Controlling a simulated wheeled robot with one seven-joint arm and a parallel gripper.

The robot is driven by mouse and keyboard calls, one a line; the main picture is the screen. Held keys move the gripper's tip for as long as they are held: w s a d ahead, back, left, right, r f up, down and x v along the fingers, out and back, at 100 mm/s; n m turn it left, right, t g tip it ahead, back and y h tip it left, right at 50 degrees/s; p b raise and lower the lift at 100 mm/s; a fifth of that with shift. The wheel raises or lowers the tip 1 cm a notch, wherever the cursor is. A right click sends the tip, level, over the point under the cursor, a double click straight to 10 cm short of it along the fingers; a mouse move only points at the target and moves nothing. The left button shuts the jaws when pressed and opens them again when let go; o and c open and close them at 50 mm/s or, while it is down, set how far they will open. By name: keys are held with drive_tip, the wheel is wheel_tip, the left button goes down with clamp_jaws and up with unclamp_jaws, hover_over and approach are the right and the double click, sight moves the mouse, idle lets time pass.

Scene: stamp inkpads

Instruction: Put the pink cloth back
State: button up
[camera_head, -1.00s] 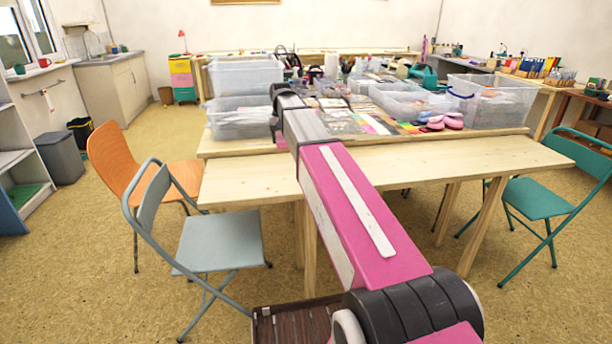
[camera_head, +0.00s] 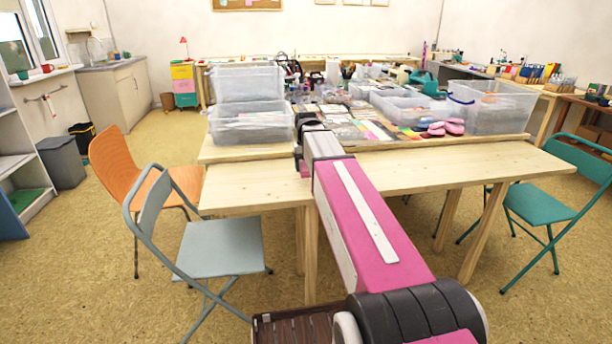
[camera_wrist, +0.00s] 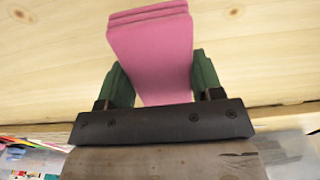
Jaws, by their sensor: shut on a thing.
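The pink cloth (camera_wrist: 150,45) is a thick folded stack in the wrist view. It sits between the two green fingers of my gripper (camera_wrist: 160,78), which is shut on it. Bare wood lies behind the cloth; I cannot tell whether it touches the wood. In the head view my gripper (camera_head: 302,158) is at the end of my arm, over the front wooden table (camera_head: 245,188). A small pink bit of the cloth (camera_head: 304,171) shows below it, and my arm hides part of that area.
Clear plastic bins (camera_head: 252,122) stand at the left of the crowded rear table, and another clear bin (camera_head: 492,105) at its right. Pink items (camera_head: 452,127) lie near its front edge. The front table is bare. A grey chair (camera_head: 220,247) and a teal chair (camera_head: 540,200) stand beside it.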

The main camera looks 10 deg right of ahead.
sight(306, 180)
drive_tip(key=shift+f, duration=1.9)
drive_tip(key=o, duration=0.8)
drive_tip(key=shift+f, duration=0.1)
drive_tip(key=shift+o, duration=0.2)
wheel_tip(306, 180, up, 12)
drive_tip(key=shift+r, duration=0.15)
